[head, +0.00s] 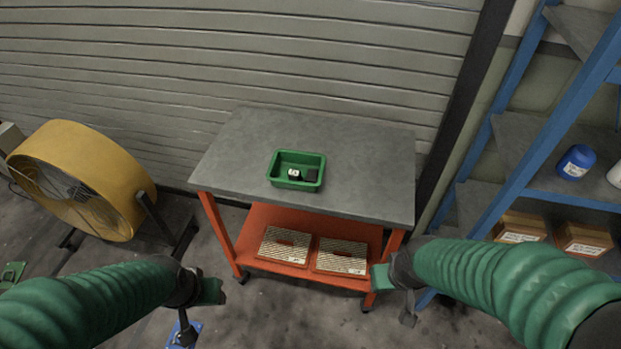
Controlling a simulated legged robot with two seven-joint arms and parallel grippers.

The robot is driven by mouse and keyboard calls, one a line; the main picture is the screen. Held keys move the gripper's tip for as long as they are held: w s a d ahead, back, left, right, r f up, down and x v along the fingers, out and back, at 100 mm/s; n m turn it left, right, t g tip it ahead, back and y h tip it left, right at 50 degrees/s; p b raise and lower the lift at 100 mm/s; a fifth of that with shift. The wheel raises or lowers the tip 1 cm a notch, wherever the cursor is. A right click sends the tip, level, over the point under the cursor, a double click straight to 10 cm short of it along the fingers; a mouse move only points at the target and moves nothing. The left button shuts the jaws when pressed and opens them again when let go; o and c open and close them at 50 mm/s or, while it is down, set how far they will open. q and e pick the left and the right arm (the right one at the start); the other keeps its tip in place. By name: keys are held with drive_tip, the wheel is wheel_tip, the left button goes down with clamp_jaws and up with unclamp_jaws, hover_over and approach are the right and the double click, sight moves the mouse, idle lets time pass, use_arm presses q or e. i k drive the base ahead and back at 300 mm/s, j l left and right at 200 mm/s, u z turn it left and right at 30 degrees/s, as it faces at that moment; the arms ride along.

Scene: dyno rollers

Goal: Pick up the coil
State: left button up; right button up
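A small dark block with a pale-faced part beside it, which may be the coil (309,175), lies inside a green tray (298,155). The tray sits on the grey top of an orange-framed cart (375,160). My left gripper (212,291) is at the lower left, in front of and below the cart top. My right gripper (381,278) is at the lower right, near the cart's front right leg. Both are well away from the tray. Their fingers are too small and turned to tell open from shut; nothing shows held in either.
The cart's lower shelf (260,217) holds two flat boxes (340,256). A yellow drum fan (85,165) stands left. A blue shelf rack at right holds a blue container (575,162) and cardboard boxes (520,226). The cart top around the tray is clear.

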sight(312, 175)
drive_tip(key=i+j+z, duration=0.35)
drive_tip(key=i+j, duration=0.15)
drive_tip(key=i+j+z, duration=0.4)
drive_tip(key=j, duration=0.25)
drive_tip(key=i+l, duration=0.05)
drive_tip(key=i, duration=0.05)
